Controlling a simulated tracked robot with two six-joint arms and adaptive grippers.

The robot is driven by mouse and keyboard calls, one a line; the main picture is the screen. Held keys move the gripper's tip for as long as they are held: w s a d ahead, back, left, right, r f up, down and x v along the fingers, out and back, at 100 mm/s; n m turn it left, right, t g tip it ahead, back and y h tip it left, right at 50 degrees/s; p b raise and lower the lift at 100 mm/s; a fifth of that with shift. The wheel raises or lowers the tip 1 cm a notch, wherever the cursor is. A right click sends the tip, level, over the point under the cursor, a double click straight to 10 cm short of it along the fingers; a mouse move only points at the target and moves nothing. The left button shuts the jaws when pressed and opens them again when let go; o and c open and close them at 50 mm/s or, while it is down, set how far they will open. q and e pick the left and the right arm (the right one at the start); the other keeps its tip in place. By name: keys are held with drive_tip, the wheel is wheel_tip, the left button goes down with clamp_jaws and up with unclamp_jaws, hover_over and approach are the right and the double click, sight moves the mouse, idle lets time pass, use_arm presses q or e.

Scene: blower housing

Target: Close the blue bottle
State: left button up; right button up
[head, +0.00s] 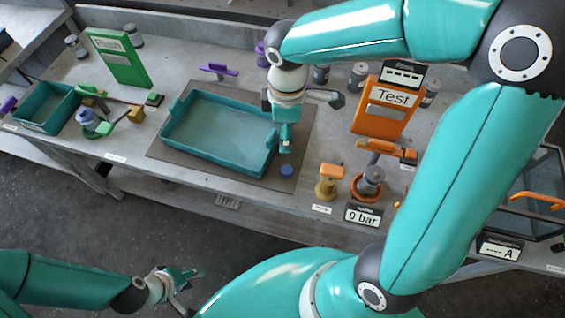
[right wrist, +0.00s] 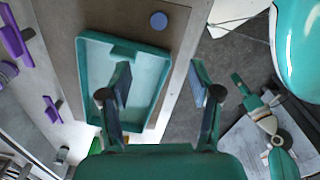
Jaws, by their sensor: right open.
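A small round blue cap-like disc (head: 287,170) lies on the bench just right of the teal tray's near corner; it also shows in the right wrist view (right wrist: 159,20). A bluish-purple rounded object in a teal holder (head: 91,122), possibly the bottle, stands at the left; its top is too small to make out. My right gripper (head: 308,122) is above the tray's right edge, beyond the disc. Its fingers are apart and empty in the right wrist view (right wrist: 160,82). My left gripper (head: 186,285) is low in front of the bench, fingers spread and empty.
The shallow teal tray (head: 178,165) sits on a brown mat. A smaller teal bin (head: 45,122) and a green panel (head: 120,57) stand left. The orange Test panel (head: 384,110), brass and orange fittings (head: 326,188) and a 0 bar display (head: 363,214) stand right.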

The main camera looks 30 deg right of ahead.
hover_over(287, 169)
wheel_tip(287, 169, down, 11)
drive_tip(key=shift+a+f, duration=0.15)
drive_tip(key=shift+f, duration=0.2)
drive_tip(key=shift+f, duration=0.1)
idle(0.3)
wheel_tip(287, 169, down, 5)
drive_tip(key=shift+f, duration=0.1)
idle(0.4)
drive_tip(key=c, duration=0.8)
